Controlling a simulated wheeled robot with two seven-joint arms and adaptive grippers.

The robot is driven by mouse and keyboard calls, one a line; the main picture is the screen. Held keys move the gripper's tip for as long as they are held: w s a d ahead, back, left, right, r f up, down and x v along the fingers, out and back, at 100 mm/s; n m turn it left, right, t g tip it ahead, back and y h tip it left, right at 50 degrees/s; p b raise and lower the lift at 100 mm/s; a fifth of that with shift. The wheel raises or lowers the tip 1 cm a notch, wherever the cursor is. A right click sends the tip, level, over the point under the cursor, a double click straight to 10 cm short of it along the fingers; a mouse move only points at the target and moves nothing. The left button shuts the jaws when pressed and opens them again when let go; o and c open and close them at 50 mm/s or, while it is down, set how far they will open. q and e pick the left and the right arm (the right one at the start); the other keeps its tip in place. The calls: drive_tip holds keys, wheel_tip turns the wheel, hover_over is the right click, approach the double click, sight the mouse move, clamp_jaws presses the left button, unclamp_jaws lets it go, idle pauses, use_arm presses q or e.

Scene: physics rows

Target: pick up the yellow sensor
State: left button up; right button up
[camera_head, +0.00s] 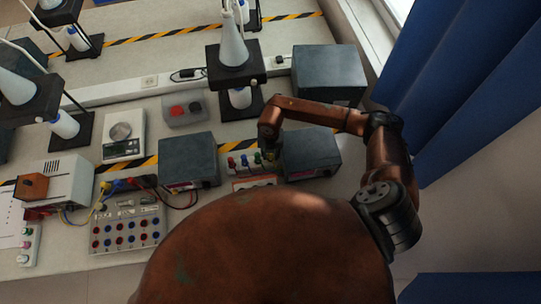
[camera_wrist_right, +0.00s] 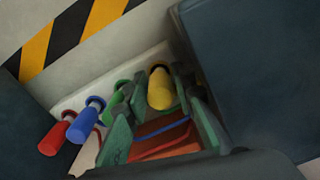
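The yellow sensor (camera_wrist_right: 160,88) is a small rounded cylinder in the right wrist view, on a pale rack (camera_wrist_right: 72,102) in a row with a green (camera_wrist_right: 113,101), a blue (camera_wrist_right: 86,121) and a red sensor (camera_wrist_right: 57,135). My right gripper (camera_wrist_right: 165,112) is open, with its greenish fingers on either side of the area in front of the yellow sensor. The sensor shows near the fingertips; whether they touch it I cannot tell. In the head view my right gripper (camera_head: 270,154) is over the right end of the row and largely hides the yellow sensor. My left gripper is out of view.
Dark boxes stand close on both sides of the row, left (camera_head: 189,160) and right (camera_head: 311,153). An orange-red item with a blue stripe (camera_wrist_right: 165,140) shows between my fingers. A socket panel (camera_head: 127,225) and a scale (camera_head: 123,135) are farther left.

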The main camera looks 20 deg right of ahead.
clamp_jaws()
drive_tip(key=shift+r, duration=0.1)
